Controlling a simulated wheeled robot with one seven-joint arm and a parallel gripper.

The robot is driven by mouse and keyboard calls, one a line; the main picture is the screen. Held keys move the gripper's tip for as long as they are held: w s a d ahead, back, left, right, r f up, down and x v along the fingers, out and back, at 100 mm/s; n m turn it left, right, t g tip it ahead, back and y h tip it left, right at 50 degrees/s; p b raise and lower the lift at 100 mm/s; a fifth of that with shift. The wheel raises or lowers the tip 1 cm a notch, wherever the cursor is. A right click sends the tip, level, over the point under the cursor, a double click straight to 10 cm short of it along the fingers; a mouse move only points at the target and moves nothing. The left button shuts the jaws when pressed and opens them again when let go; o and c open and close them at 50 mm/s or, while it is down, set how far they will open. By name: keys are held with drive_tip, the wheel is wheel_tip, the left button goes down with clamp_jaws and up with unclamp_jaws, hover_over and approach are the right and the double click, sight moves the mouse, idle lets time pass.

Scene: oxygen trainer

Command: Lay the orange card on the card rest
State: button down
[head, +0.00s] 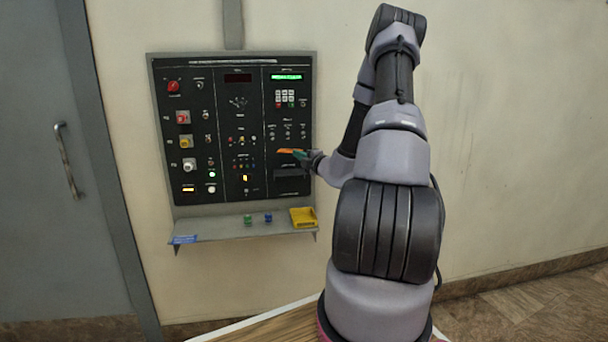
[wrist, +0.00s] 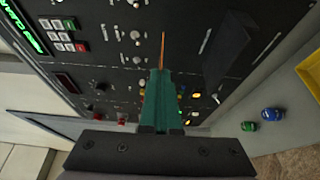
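The orange card (head: 288,151) is held in my gripper (head: 302,154), in front of the lower right part of the control panel. In the wrist view the card (wrist: 163,48) shows as a thin orange edge-on strip beyond the teal fingers of my gripper (wrist: 162,75), which are closed together on it. No part is plainly marked as the card rest. A dark ledge-like block (head: 290,174) sits on the panel just below the card, and it also shows in the wrist view (wrist: 230,45). A yellow open tray (head: 303,217) stands at the shelf's right end.
The control panel (head: 222,85) carries several knobs, buttons and lamps. The grey shelf (head: 220,231) below it holds a green piece (head: 247,219), a blue piece (head: 268,217) and a flat blue patch (head: 184,239) at the left. A grey door (head: 45,230) is at the left.

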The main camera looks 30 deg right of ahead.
wheel_tip(320, 180, down, 9)
drive_tip(key=shift+f, duration=0.15)
drive_tip(key=shift+d+f, duration=0.1)
idle(0.3)
drive_tip(key=c, duration=1.1)
unclamp_jaws()
drive_tip(key=shift+c, duration=0.2)
